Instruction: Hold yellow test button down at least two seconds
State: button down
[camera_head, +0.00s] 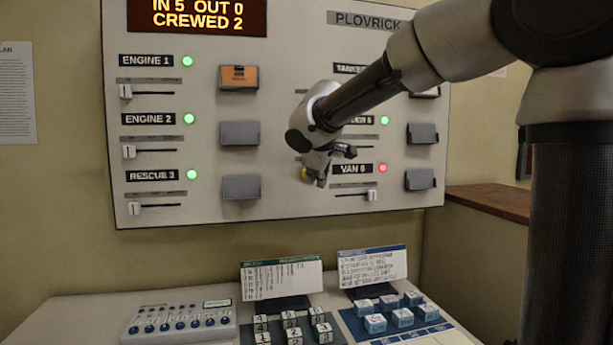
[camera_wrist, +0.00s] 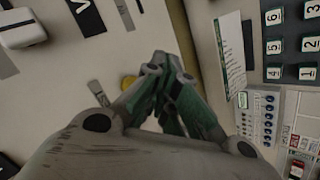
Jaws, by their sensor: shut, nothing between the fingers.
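The yellow test button (camera_head: 305,174) is a small round yellow spot on the upright board, left of the VAN 6 label, partly hidden behind my gripper. It also shows in the wrist view (camera_wrist: 128,81), just left of the fingers and partly covered by them. My gripper (camera_head: 318,180) is shut and empty, close in front of the board beside the button. In the wrist view its fingertips (camera_wrist: 163,62) are together, to the right of the button. I cannot tell whether a finger touches the button or whether it is pressed.
The board (camera_head: 270,205) carries sliders, grey card pockets and lamps; the VAN 6 lamp (camera_head: 383,168) is red, the others visible are green. Below is a desk with a switch unit (camera_head: 180,320), two propped cards and several numbered blocks. A wooden ledge (camera_head: 490,202) is at right.

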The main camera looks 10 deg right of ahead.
jog(key=shift+s, duration=1.35)
